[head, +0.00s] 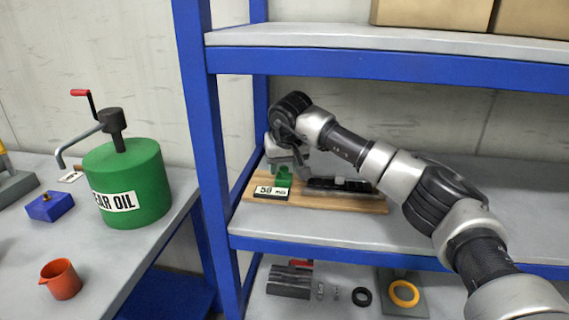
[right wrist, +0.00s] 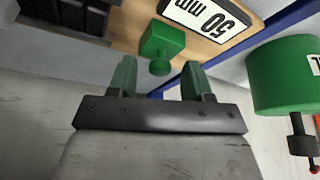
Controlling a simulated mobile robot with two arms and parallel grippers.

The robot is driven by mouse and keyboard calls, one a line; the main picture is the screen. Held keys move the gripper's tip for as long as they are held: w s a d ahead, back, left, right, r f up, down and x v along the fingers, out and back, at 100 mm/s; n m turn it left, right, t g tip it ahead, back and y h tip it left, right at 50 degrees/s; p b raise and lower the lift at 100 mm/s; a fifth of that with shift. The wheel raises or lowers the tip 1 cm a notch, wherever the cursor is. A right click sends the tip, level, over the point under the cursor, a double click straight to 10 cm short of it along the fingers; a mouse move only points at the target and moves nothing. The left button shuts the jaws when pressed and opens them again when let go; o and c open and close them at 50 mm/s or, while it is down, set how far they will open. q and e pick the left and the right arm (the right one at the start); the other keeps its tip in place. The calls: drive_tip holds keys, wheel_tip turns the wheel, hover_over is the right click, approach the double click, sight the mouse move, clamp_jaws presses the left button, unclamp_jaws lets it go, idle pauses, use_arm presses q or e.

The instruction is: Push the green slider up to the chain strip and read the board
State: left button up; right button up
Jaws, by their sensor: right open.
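The wooden board (head: 340,204) lies on the middle shelf and carries a "50 mm" plate (head: 271,192), the green slider (head: 283,177) and the dark chain strip (head: 340,185). My right gripper (head: 287,165) is just behind and above the slider. In the right wrist view, the slider (right wrist: 163,38) has a round knob pointing toward the open, empty jaws (right wrist: 159,78). The knob lies just beyond the fingertips, roughly centred between them. Bare wood shows between the slider and the chain strip (right wrist: 68,14). The plate (right wrist: 208,18) also shows there. My left gripper is not in view.
A blue shelf post (head: 205,150) stands left of the board, and an upper shelf (head: 390,42) holds boxes above. A green oil drum (head: 127,186) and an orange cup (head: 61,279) stand on the left bench. Small parts lie on the lower shelf.

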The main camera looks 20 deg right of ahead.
clamp_jaws()
drive_tip(key=shift+s+d+p, duration=0.1)
drive_tip(key=shift+s+d, duration=0.35)
drive_tip(key=shift+d, duration=0.35)
drive_tip(key=shift+s+d+p, duration=0.1)
drive_tip(key=shift+s+d, duration=0.3)
drive_tip(key=shift+d, duration=0.4)
drive_tip(key=shift+s+d+p, duration=0.1)
drive_tip(key=shift+s+d, duration=0.35)
drive_tip(key=shift+d, duration=0.35)
drive_tip(key=shift+a, duration=0.1)
drive_tip(key=shift+c, duration=2.2)
unclamp_jaws()
drive_tip(key=o, duration=0.4)
drive_tip(key=shift+s+d, duration=0.25)
drive_tip(key=shift+d, duration=0.1)
drive_tip(key=shift+o, duration=0.2)
drive_tip(key=shift+a, duration=0.1)
drive_tip(key=shift+w, duration=0.1)
